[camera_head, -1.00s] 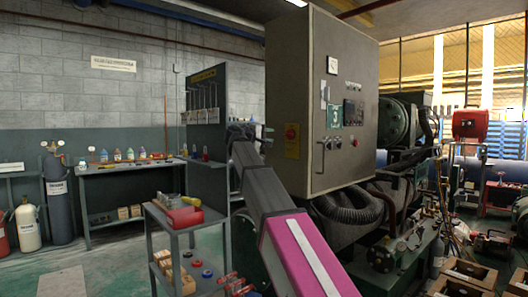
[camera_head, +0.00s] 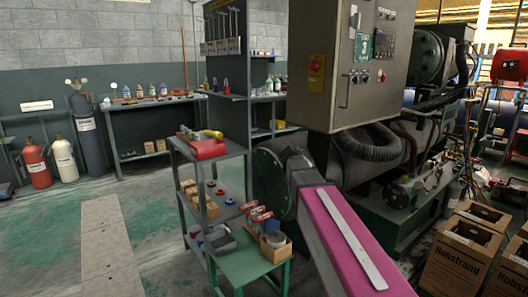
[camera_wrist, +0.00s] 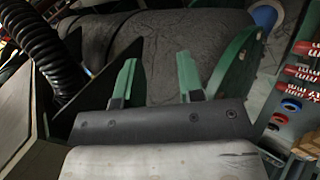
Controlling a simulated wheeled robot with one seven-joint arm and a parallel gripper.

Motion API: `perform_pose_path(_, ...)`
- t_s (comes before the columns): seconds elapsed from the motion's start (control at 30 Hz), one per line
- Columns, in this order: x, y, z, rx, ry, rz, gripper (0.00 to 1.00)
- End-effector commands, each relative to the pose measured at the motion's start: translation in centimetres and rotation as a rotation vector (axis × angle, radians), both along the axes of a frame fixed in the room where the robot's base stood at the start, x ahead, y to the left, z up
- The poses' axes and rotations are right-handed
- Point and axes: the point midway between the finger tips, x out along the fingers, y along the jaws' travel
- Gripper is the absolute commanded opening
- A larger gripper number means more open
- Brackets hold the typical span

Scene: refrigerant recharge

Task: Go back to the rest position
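My gripper (camera_wrist: 157,80) shows in the wrist view with its two green fingertips spread apart and nothing between them. Beyond the fingers is a large dark rounded surface. In the head view my arm with the pink panel reaches forward in front of the machine, and the gripper itself cannot be made out there. The grey control cabinet (camera_head: 340,55) with a red switch stands above a green machine base (camera_head: 395,215).
A shelf cart (camera_head: 213,156) and a green stool (camera_head: 250,262) holding red-handled tools are left of my arm. The tools (camera_wrist: 302,72) also show in the wrist view. Cardboard boxes (camera_head: 462,250) stand at right. Floor at left is open. A black corrugated hose (camera_wrist: 55,45) is close at upper left.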

Motion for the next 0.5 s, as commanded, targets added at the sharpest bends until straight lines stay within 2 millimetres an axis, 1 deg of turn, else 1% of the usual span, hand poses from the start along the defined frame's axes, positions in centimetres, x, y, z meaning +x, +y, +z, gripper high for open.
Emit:
perform_pose_path(0.03,-1.9,-0.5,-2.5,0.044,0.027,-0.018,0.35)
perform_pose_path(0.07,-2.7,-0.7,-3.9,0.074,0.041,-0.03,0.35)
perform_pose_path(0.1,-3.9,-0.8,-5.6,0.112,0.06,-0.044,0.35)
perform_pose_path(0.17,-5.6,-1.0,-8.1,0.169,0.089,-0.068,0.35)
perform_pose_path(0.2,-6.8,-1.1,-9.7,0.209,0.106,-0.088,0.35)
perform_pose_path(0.27,-8.7,-1.2,-12.0,0.264,0.134,-0.115,0.35)
perform_pose_path(0.3,-10.0,-1.2,-13.5,0.303,0.153,-0.136,0.35)
perform_pose_path(0.37,-12.0,-1.2,-15.6,0.36,0.18,-0.168,0.35)
perform_pose_path(0.4,-13.4,-1.2,-16.8,0.399,0.198,-0.19,0.35)
perform_pose_path(0.5,-16.7,-1.0,-19.7,0.491,0.241,-0.248,0.35)
